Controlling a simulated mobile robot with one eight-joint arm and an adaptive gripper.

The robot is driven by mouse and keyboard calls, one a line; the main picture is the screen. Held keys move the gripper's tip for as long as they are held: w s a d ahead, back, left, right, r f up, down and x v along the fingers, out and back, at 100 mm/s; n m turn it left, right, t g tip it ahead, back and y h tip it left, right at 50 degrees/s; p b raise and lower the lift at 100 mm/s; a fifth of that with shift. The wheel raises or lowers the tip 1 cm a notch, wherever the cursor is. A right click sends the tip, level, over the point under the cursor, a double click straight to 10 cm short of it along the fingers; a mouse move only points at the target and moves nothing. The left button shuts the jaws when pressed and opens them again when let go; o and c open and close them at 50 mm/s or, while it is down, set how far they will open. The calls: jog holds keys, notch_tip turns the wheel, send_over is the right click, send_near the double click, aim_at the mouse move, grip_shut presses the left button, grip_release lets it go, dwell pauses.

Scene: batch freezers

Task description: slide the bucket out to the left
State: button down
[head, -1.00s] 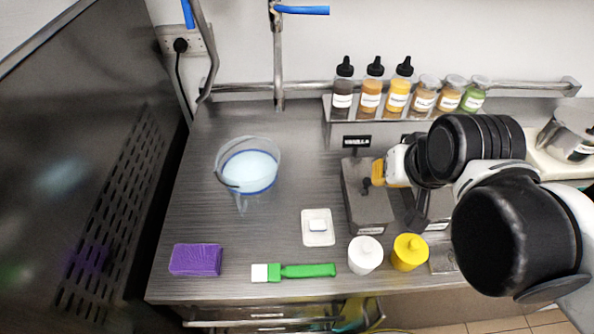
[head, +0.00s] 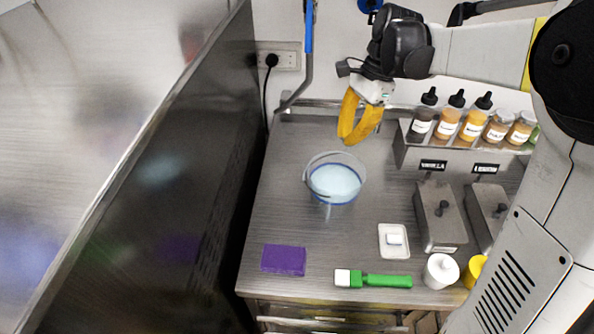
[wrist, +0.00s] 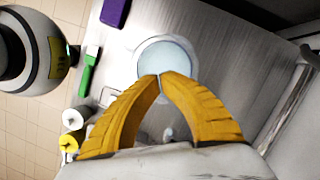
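The bucket (head: 334,182) is clear with a blue band and pale contents. It stands upright on the steel counter (head: 290,215), left of the middle. My gripper (head: 347,140) hangs just above and behind the bucket in the head view, its yellow fingers pointing down. In the wrist view the bucket (wrist: 170,48) lies beyond the fingertips (wrist: 160,76), which meet and partly cover its near edge. The fingers look shut with nothing between them. Contact with the bucket cannot be told.
A purple block (head: 284,260) and a green-handled brush (head: 372,280) lie along the front edge. A white dish (head: 394,241) and steel bins (head: 440,218) stand right. Labelled bottles (head: 448,124) line the back shelf. A dark steel cabinet (head: 190,180) bounds the left; counter between it and bucket is clear.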

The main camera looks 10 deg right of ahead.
aim_at(322, 196)
jog(key=b+x, duration=0.6)
jog(key=x, duration=1.4)
jog(key=shift+s, duration=0.1)
jog(key=shift+s+a, duration=0.3)
jog(key=shift+a, duration=0.6)
jog(key=shift+s+a, duration=0.3)
jog(key=shift+a, duration=0.6)
jog(key=shift+r, duration=0.1)
jog(key=p+v, duration=1.3)
jog(key=v, duration=0.7)
jog(key=shift+d, duration=0.2)
